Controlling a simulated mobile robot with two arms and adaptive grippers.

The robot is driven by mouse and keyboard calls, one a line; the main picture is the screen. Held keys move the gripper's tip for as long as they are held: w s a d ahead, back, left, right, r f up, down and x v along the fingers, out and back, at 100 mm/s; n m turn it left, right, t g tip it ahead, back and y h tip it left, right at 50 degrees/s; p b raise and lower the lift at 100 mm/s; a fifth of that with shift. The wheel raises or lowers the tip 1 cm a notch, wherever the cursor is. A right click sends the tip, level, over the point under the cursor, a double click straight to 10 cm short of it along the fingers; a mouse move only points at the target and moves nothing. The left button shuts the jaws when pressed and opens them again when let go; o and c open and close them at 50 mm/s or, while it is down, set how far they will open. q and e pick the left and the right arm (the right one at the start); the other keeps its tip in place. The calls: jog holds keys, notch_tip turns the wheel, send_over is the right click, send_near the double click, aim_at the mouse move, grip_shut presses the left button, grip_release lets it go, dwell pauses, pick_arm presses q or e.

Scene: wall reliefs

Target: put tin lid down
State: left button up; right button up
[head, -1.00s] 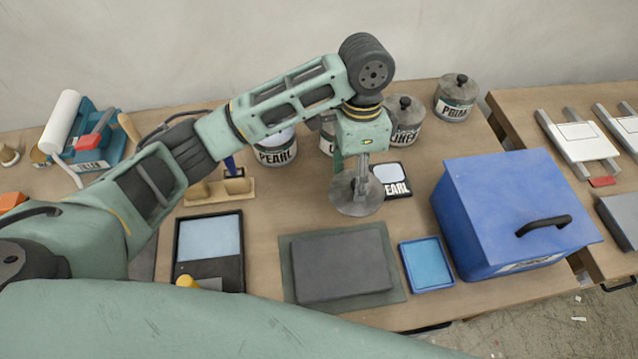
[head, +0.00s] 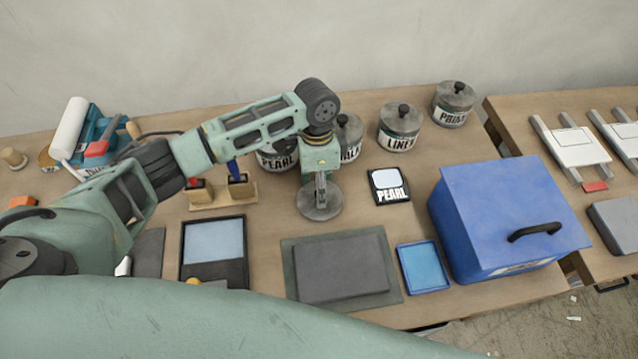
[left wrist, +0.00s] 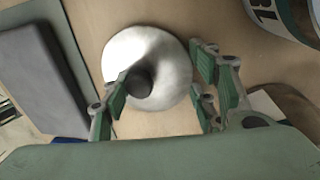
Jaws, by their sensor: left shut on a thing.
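The tin lid (head: 318,210) is a round grey metal disc with a dark knob. My left gripper (head: 321,187) points down and is shut on the lid's knob. The left wrist view shows the lid (left wrist: 172,60) between the green finger pads. The lid is level, at or just above the bare table (head: 262,222). I cannot tell whether it touches. The PEARL tin (head: 277,161) stands behind my arm, which hides its top. My right gripper is in neither current view.
Lidded tins, LINEN (head: 398,131) and one behind it to the right (head: 453,106), stand at the back. A PEARL card (head: 388,187) lies right of the lid. A grey slab (head: 342,268) lies in front. A blue box (head: 510,220) stands at the right.

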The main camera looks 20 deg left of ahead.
pick_arm(q)
jog(key=shift+s+f, duration=0.1)
jog(key=shift+f, duration=0.2)
jog(key=o, duration=1.1)
jog(key=shift+f, duration=0.1)
jog(key=shift+o, duration=0.2)
jog(key=shift+r, duration=0.55)
notch_tip(320, 180, up, 12)
jog(key=w+b, duration=0.2)
jog(key=shift+a+f+b, duration=0.15)
jog(key=shift+a+b, duration=0.2)
